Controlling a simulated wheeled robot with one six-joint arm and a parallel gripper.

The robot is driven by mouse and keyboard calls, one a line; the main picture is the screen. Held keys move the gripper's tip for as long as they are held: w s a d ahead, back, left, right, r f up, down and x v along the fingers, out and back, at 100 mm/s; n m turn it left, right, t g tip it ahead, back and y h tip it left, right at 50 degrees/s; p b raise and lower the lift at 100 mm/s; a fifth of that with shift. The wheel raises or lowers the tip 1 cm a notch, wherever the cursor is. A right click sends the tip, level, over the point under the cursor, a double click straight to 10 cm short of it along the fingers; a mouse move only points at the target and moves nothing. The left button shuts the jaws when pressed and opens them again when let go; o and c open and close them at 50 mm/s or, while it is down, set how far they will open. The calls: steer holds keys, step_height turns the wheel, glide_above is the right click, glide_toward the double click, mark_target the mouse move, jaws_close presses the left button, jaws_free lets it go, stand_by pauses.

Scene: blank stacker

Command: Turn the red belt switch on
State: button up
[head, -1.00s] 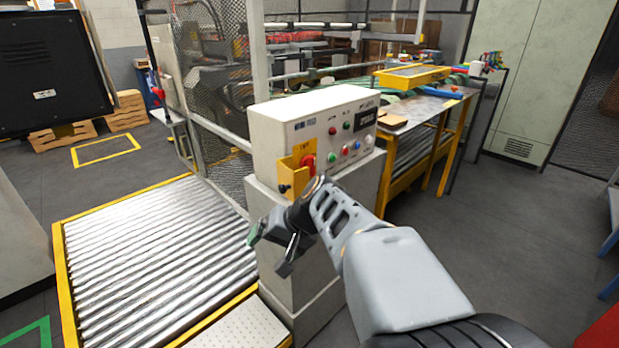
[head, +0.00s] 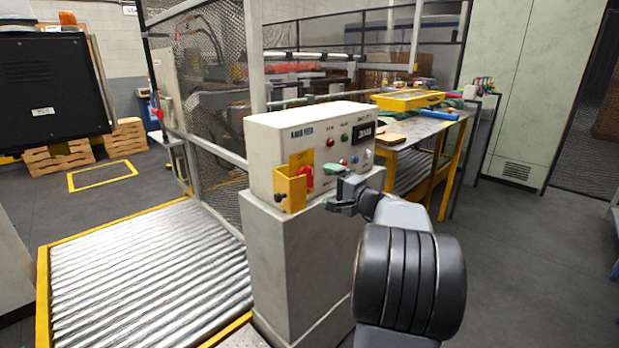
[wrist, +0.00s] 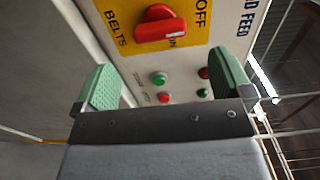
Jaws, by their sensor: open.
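The red belt switch (head: 306,177) is a rotary knob on a yellow plate (wrist: 198,42) on the front of a white control box (head: 285,135). The wrist view shows the knob (wrist: 158,27) near the top, with a white mark near its right end and the words BELTS, OFF and ON around it. My gripper (head: 342,195) is just right of the knob in the head view, in front of the box. In the wrist view its green-padded fingers (wrist: 165,72) are spread and empty, with the knob ahead of them and apart from them.
A yellow bracket (head: 290,190) with a black knob sits left of the switch. Green and red buttons (wrist: 160,78) are close by on the panel. The box stands on a grey pedestal (head: 290,265). A roller conveyor (head: 150,270) lies to the left, and open floor to the right.

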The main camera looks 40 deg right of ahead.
mark_target(312, 178)
steer(key=w, duration=0.2)
steer(key=w+a, duration=0.1)
steer(key=w, duration=0.2)
steer(key=w+p, duration=0.1)
steer(key=w, duration=0.2)
steer(key=shift+a, duration=0.2)
steer(key=shift+c, duration=0.5)
steer(key=c, duration=0.8)
